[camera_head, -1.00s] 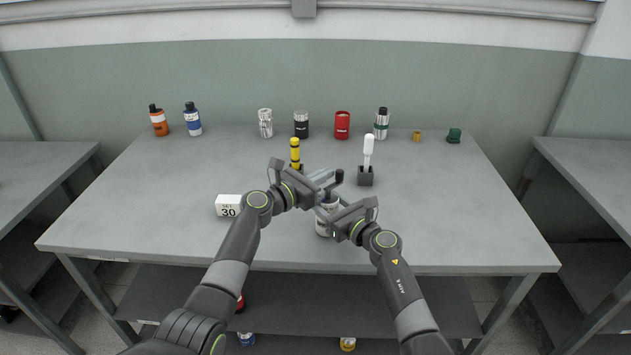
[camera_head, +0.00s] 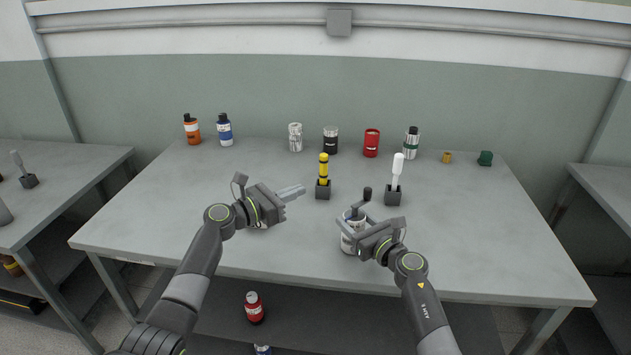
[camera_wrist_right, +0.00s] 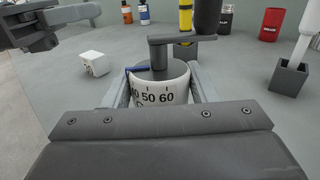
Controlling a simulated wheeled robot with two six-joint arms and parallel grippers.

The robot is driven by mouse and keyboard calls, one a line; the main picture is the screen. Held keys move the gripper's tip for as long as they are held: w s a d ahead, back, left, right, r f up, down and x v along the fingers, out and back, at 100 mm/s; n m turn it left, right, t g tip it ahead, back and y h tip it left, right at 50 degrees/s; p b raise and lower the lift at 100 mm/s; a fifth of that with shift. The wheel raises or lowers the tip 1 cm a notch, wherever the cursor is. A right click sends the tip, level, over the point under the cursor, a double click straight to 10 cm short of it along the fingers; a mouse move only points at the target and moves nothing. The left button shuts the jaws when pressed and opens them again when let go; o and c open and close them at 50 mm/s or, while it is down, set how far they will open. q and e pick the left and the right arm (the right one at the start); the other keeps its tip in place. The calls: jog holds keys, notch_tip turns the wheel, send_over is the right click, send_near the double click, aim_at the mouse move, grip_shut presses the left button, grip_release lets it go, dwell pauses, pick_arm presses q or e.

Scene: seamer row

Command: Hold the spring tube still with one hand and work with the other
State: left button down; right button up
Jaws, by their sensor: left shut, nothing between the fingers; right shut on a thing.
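The spring tube, a white cylinder with a printed number scale, stands on the table in the head view (camera_head: 349,243). It fills the middle of the right wrist view (camera_wrist_right: 162,92), where 50 and 60 face me. A dark grey crank (camera_wrist_right: 178,42) sits on its top, and a blue pointer (camera_wrist_right: 136,69) shows at the rim. My right gripper (camera_head: 354,226) is shut around the tube, one finger on each side. My left gripper (camera_head: 300,191) is shut and empty, left of the tube and apart from it. It also shows in the right wrist view (camera_wrist_right: 45,40).
A white block (camera_wrist_right: 94,63) stands left of the tube, mostly hidden by my left arm in the head view. A yellow tool (camera_head: 323,170) and a white-handled tool (camera_head: 396,172) stand in holders behind. Bottles and cans line the back edge.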

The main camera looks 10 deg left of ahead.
jog(key=o, duration=1.1)
jog(key=shift+o, duration=0.2)
